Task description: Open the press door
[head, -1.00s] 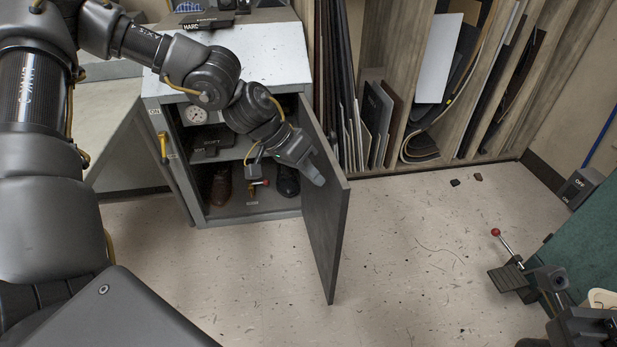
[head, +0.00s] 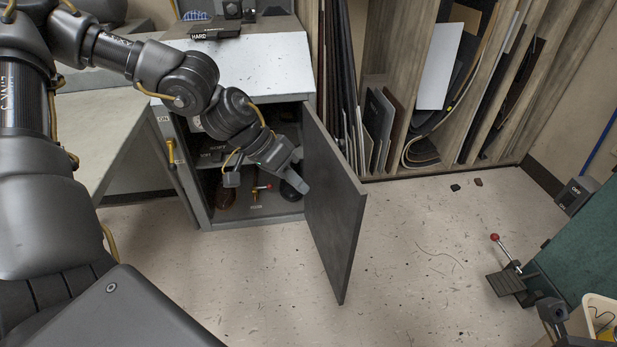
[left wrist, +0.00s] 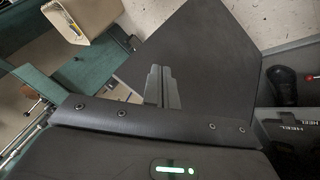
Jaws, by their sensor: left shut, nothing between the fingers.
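The press door (head: 335,200) is a dark grey panel. It stands swung well out from the right side of the grey cabinet (head: 260,222), and the inside shows. My left gripper (head: 301,188) is shut and empty, reaching in front of the opening with its fingertips at the door's inner face. In the left wrist view, its fingers (left wrist: 161,88) lie together over the dark door panel (left wrist: 205,50). Whether they touch it is unclear. My right gripper is not clearly seen.
Dark shoes and a red-knobbed lever (head: 262,187) are inside the cabinet. Racks of sheets (head: 437,65) stand behind. A green machine (head: 585,250) with a red-knobbed lever (head: 494,237) and a cream bin (head: 588,308) is at the right.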

